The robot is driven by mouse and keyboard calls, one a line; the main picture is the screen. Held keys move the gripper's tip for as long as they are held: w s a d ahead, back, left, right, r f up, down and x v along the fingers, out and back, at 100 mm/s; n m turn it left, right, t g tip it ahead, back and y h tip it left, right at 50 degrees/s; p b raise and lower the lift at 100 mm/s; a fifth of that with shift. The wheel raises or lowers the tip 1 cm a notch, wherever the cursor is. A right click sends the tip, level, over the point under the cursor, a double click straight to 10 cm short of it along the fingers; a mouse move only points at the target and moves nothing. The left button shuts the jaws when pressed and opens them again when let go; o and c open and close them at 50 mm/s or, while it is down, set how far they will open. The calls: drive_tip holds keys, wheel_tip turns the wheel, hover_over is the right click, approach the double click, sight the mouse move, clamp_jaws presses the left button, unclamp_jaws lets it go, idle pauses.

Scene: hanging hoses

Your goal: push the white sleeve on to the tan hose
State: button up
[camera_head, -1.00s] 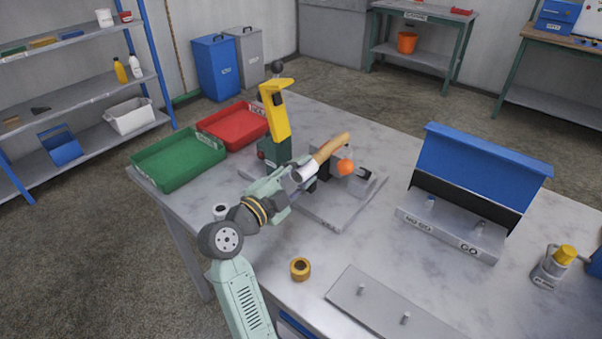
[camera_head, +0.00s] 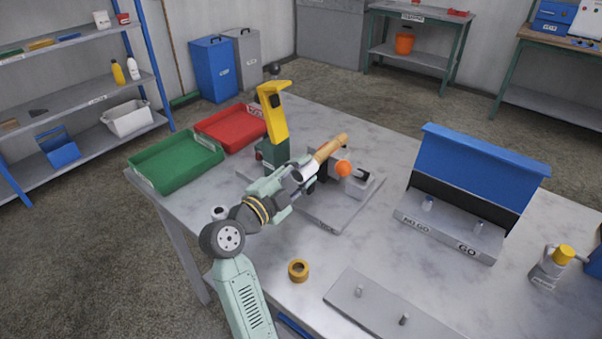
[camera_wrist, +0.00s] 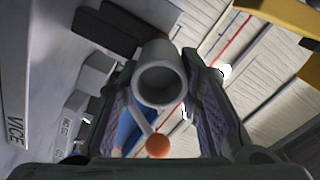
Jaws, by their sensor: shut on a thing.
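The tan hose (camera_head: 327,151) slants up to the right above the vice (camera_head: 352,181) in the head view. The white sleeve (camera_head: 299,176) is at the hose's lower left end, in line with it. From here I cannot tell how far it overlaps the hose. My gripper (camera_head: 303,172) is shut on the sleeve, coming from the lower left. In the wrist view the sleeve (camera_wrist: 160,82) shows end-on as an open grey-white ring between the two fingers. The hose is hidden behind it there.
The orange knob (camera_head: 343,169) of the vice handle is close to the right of my gripper. A yellow-topped green stand (camera_head: 274,115) rises just behind it. Green (camera_head: 178,160) and red (camera_head: 232,126) trays lie to the left. The table front right of the tape roll (camera_head: 298,270) holds a grey plate (camera_head: 385,312).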

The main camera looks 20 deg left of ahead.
drive_tip(key=shift+w+d+r, duration=0.1)
drive_tip(key=shift+w+d, duration=0.05)
drive_tip(key=shift+w, duration=0.25)
drive_tip(key=shift+c, duration=0.5)
drive_tip(key=o, duration=1.2)
drive_tip(key=v, duration=1.2)
